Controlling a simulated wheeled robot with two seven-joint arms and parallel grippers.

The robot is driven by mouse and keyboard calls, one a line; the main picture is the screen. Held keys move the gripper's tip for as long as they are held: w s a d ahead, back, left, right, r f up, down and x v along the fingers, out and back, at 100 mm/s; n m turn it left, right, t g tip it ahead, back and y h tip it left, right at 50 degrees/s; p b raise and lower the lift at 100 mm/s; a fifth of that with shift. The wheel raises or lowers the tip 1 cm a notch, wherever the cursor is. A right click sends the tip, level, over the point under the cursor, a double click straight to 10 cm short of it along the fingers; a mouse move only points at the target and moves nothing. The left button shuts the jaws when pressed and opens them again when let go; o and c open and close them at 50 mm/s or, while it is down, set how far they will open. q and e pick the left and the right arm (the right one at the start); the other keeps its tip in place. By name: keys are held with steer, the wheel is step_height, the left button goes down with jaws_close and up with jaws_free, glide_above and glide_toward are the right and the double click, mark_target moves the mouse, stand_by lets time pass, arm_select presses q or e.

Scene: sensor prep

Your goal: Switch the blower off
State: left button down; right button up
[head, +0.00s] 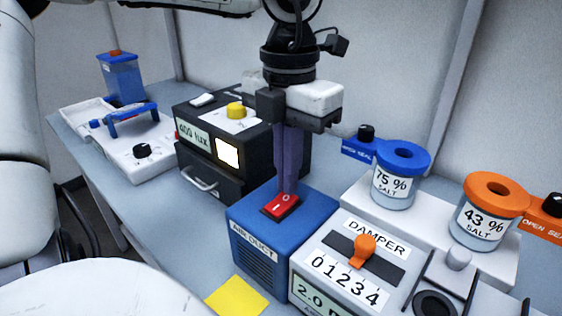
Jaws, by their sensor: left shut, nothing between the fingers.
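The blower is a blue box (252,229) labelled "AIR DUCT", with a vent grille on its front. A red rocker switch (281,206) marked with a line and a circle sits on its top. My left gripper (288,190) points straight down over the box, fingers shut and empty. Its fingertips are at the far edge of the switch, close to or touching it; I cannot tell which. The fingers hide part of the switch's far end. My right gripper is not in view.
A damper unit (385,262) with an orange lever stands right of the blower. A black light box (210,165) reading "400 lux" stands behind left. Salt jars with blue (403,157) and orange (497,192) lids stand right. A yellow note (236,298) lies in front.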

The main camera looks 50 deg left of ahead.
arm_select(q)
steer(key=shift+f+b, duration=0.7)
steer(key=shift+f, duration=0.05)
stand_by(0.3)
steer(key=shift+r, duration=0.1)
step_height(320, 180, up, 7)
steer(key=p, duration=0.4)
steer(key=shift+p, duration=0.4)
stand_by(0.6)
